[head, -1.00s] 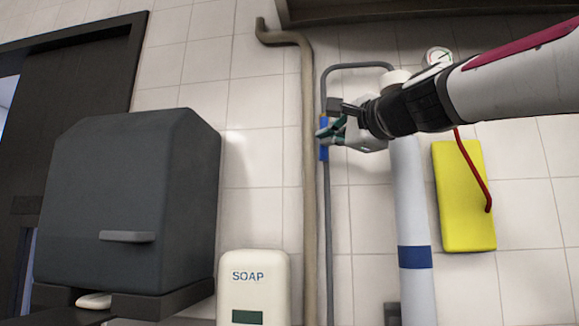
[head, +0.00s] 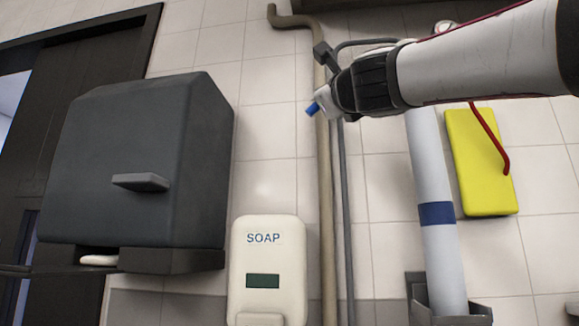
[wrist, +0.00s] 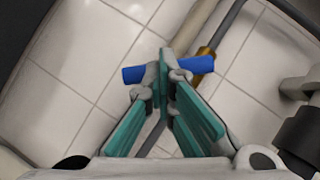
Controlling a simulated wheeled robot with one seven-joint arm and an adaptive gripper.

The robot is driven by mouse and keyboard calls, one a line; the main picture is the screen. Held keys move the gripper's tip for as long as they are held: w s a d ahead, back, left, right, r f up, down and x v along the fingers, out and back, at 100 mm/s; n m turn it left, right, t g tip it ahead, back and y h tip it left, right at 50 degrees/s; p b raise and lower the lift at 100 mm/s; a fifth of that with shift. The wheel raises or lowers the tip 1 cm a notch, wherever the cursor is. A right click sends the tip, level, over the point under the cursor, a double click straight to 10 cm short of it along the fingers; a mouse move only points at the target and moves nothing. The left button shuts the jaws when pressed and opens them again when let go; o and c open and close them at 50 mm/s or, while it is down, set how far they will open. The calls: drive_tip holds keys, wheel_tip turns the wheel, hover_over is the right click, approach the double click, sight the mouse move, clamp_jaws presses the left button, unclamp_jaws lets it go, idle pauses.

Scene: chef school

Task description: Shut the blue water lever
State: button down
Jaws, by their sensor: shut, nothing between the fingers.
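The blue water lever (wrist: 134,74) lies crosswise to the thin grey pipe (wrist: 229,27) in the wrist view, with a brass valve body (wrist: 205,55) at its right end. In the head view only the lever's blue end (head: 313,108) shows, poking out left across the tan pipe. My gripper (wrist: 165,62) is shut and empty, with its teal-padded fingers together. Its tips overlap the middle of the lever in the wrist view; whether they touch it I cannot tell. In the head view my gripper (head: 328,101) hides the valve and most of the lever.
A tan pipe (head: 325,200) runs beside the grey one on the tiled wall. A soap dispenser (head: 266,265) and a dark grey box (head: 135,165) are at left. A white cylinder with a blue band (head: 430,160) and a yellow panel (head: 480,165) are at right.

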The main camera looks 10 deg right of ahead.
drive_tip(key=m+h, duration=0.2)
drive_tip(key=m, duration=0.1)
drive_tip(key=a+r+m+h+b, duration=0.1)
drive_tip(key=m+h, duration=0.1)
drive_tip(key=m, duration=0.1)
drive_tip(key=m+h+b, duration=0.1)
drive_tip(key=m+h, duration=0.1)
drive_tip(key=shift+w+a+r+m, duration=0.25)
drive_tip(key=shift+r+m, duration=0.1)
drive_tip(key=shift+m, duration=0.05)
